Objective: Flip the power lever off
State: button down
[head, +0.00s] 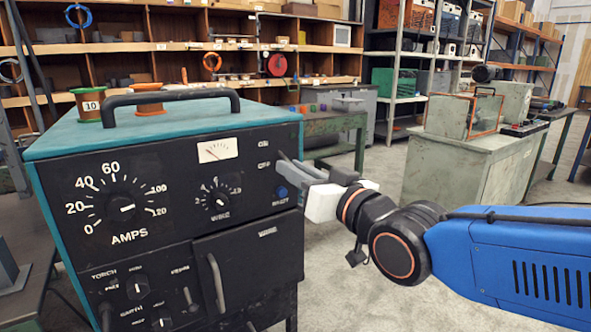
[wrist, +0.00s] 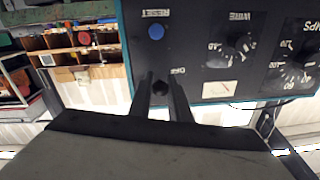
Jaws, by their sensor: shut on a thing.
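The teal and black welder box (head: 150,250) fills the left of the head view. Its front panel carries ON and OFF labels at the upper right, beside the power lever. My gripper (head: 284,160) reaches in from the right, with its fingertips at the panel just right of these labels. In the wrist view, which shows the panel upside down, my gripper (wrist: 160,82) is shut on the power lever (wrist: 160,88), a small dark piece between the fingers near the OFF label. The fingers hide most of the lever, so its position is hard to tell.
A blue RESET button (head: 281,192) sits just below the fingers. The amps knob (head: 126,207), wire knob (head: 220,201) and a compartment handle (head: 216,283) are on the same panel. A grey-green cabinet (head: 470,170) stands to the right. Bare floor lies between.

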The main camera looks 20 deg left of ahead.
jog(key=shift+w+a+f+t+y, duration=0.1)
jog(key=shift+f+t+y, duration=0.2)
jog(key=shift+t+y, duration=0.15)
jog(key=c, duration=1.8)
grip_release()
jog(key=shift+o, duration=0.2)
